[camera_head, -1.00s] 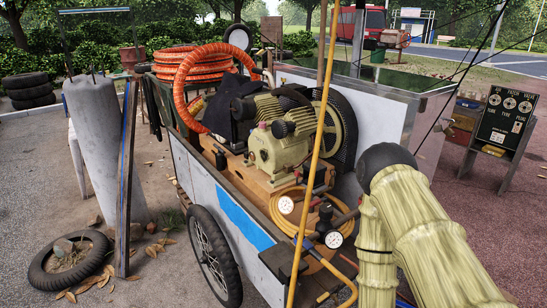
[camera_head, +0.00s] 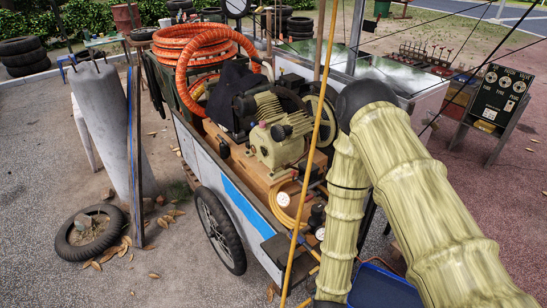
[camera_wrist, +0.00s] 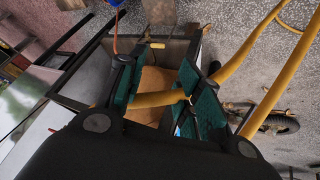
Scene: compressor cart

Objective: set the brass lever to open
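In the wrist view my gripper (camera_wrist: 157,72) is open, with its two teal-padded fingers apart. A yellow hose (camera_wrist: 155,99) crosses the gap between the fingers; I cannot tell whether it touches them. I cannot pick out the brass lever for certain in either view. In the head view the compressor cart (camera_head: 240,213) carries a cream compressor (camera_head: 277,150) with pressure gauges (camera_head: 283,199) near its front end. My arm covers part of that end, and my gripper is out of sight there.
A tyre (camera_head: 75,248) lies on the ground at left. A blue tray (camera_head: 385,288) is low at right. A control panel (camera_head: 500,98) stands farther right.

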